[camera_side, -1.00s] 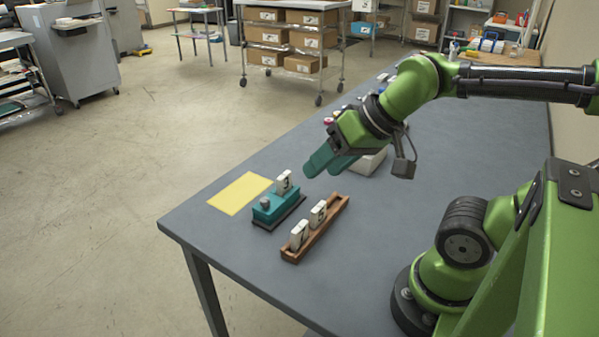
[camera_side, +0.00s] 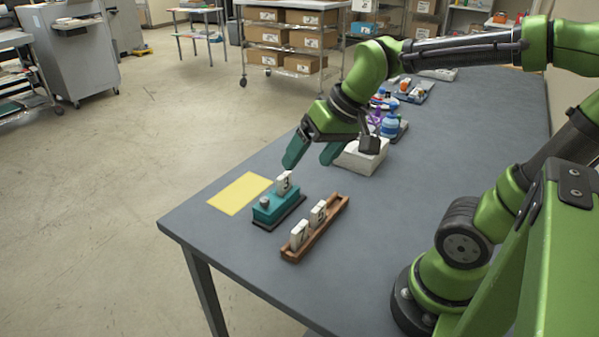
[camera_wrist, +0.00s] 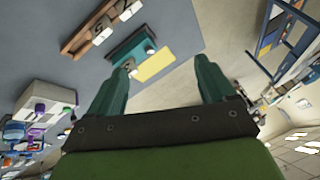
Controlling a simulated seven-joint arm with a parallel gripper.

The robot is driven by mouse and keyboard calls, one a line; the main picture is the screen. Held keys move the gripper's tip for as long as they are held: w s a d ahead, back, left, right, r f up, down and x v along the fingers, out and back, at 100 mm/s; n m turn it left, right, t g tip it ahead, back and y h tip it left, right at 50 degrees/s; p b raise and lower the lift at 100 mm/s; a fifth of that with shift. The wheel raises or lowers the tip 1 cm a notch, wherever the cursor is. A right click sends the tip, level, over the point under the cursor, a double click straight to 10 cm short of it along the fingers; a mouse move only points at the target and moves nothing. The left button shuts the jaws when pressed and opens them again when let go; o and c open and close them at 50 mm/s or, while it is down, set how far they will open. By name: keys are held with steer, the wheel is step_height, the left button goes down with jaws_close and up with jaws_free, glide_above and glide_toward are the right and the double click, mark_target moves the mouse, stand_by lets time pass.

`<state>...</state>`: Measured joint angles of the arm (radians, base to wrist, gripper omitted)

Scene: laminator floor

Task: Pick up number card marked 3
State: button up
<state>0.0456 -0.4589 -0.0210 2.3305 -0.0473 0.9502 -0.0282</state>
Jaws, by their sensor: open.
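The number card marked 3 (camera_side: 285,183) is a small white tile standing upright at the far end of a teal block (camera_side: 268,209) on a dark base. The teal block also shows in the wrist view (camera_wrist: 132,47), with the small card (camera_wrist: 130,65) close to the left fingertip. My gripper (camera_side: 309,160) is open and empty, with its teal fingers spread. In the side view its fingertips are just above and behind the card, apart from it as far as I can tell. The digit cannot be read in the wrist view.
A wooden rack (camera_side: 327,228) with two white number cards (camera_side: 299,235) stands right of the teal block. A yellow sheet (camera_side: 240,193) lies to its left. A white box (camera_side: 361,158) and several bottles (camera_side: 391,124) stand behind my gripper. The table's near edge is close.

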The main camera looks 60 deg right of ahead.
mark_target(284, 175)
steer(key=w+d+n+g+h, duration=0.1)
steer(key=w+d+n+g, duration=0.15)
steer(key=w+d, duration=0.45)
steer(key=w+d+n+g+h, duration=0.1)
steer(key=w+d+n+g, duration=0.2)
steer(key=w, duration=0.6)
steer(key=shift+m, duration=0.35)
steer(key=f, duration=0.8)
steer(key=d+f, duration=0.1)
steer(key=f, duration=0.3)
steer(key=shift+d+f, duration=0.1)
steer(key=shift+f, duration=0.15)
steer(key=f, duration=0.5)
steer(key=shift+s+d, duration=0.15)
steer(key=shift+s, duration=0.15)
